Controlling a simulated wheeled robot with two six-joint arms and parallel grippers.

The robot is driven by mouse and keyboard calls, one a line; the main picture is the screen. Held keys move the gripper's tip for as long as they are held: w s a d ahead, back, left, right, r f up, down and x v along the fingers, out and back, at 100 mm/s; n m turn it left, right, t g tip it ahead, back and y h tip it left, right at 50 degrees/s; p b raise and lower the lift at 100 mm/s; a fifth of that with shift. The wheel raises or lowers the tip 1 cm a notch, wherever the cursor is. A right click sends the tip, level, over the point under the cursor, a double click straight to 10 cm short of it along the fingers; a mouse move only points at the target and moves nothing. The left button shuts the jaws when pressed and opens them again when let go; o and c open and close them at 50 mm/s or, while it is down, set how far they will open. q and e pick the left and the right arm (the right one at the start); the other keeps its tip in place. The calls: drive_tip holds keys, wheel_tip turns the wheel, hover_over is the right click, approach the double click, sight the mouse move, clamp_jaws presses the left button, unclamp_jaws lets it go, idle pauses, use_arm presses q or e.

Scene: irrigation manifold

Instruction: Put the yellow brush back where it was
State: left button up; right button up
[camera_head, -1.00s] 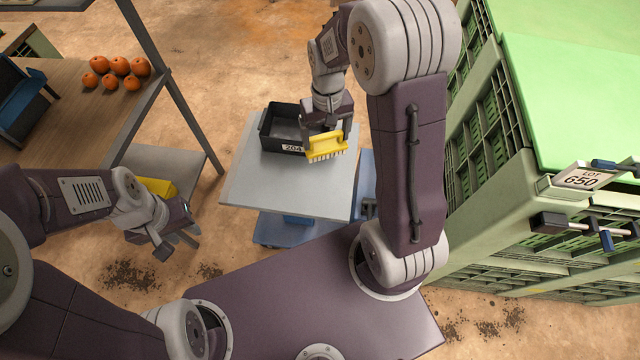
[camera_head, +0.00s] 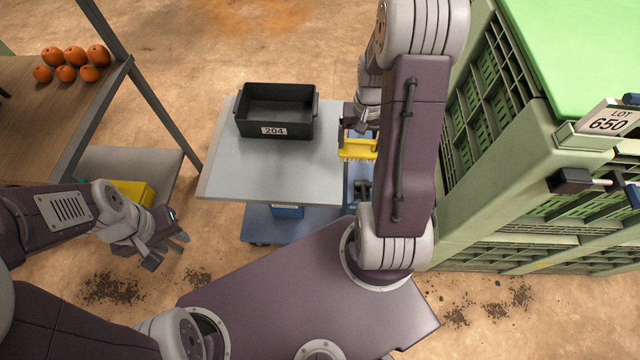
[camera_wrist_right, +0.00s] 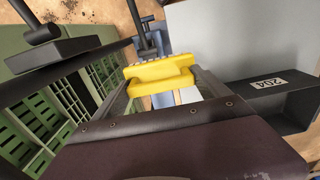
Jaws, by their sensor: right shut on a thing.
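The yellow brush (camera_head: 358,148) is held by my right gripper (camera_head: 357,134), just beyond the right edge of the grey cart top (camera_head: 225,165). Its pale bristles point down. In the right wrist view the brush (camera_wrist_right: 160,77) sits between the fingers of my right gripper (camera_wrist_right: 158,88), which is shut on it. My right forearm hides part of the area right of the brush. My left gripper (camera_head: 166,246) is low at the left, away from the brush, and looks empty with its fingers apart.
A black bin marked 204 (camera_head: 274,131) stands on the cart top. Green stacked crates (camera_head: 500,200) with a LOT 650 tag are at the right. A wooden table with oranges (camera_head: 70,62) is at the left, with a yellow item (camera_head: 133,190) on its lower shelf.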

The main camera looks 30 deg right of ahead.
drive_tip(key=shift+w+a+f+b, duration=0.1)
drive_tip(key=shift+w+a+f, duration=0.35)
drive_tip(key=shift+a+f, duration=1.4)
drive_tip(key=shift+w+a+f+b, duration=0.15)
drive_tip(key=shift+w+a+f, duration=0.3)
drive_tip(key=shift+a+f, duration=1.4)
drive_tip(key=shift+w+a+f+b, duration=0.1)
drive_tip(key=shift+w+a+f, duration=0.35)
drive_tip(key=shift+a+f, duration=1.4)
drive_tip(key=shift+a+r, duration=0.1)
drive_tip(key=shift+s, duration=0.1)
drive_tip(key=o, duration=1.2)
drive_tip(key=shift+c, duration=0.2)
drive_tip(key=shift+r, duration=0.15)
wheel_tip(320, 180, up, 12)
drive_tip(key=p, duration=0.1)
drive_tip(key=s+a+r+n+t, duration=0.1)
drive_tip(key=s+a+r+n, duration=0.3)
drive_tip(key=s+n, duration=0.2)
drive_tip(key=shift+s+a+r, duration=0.25)
drive_tip(key=shift+s+a, duration=0.15)
drive_tip(key=shift+s, duration=0.75)
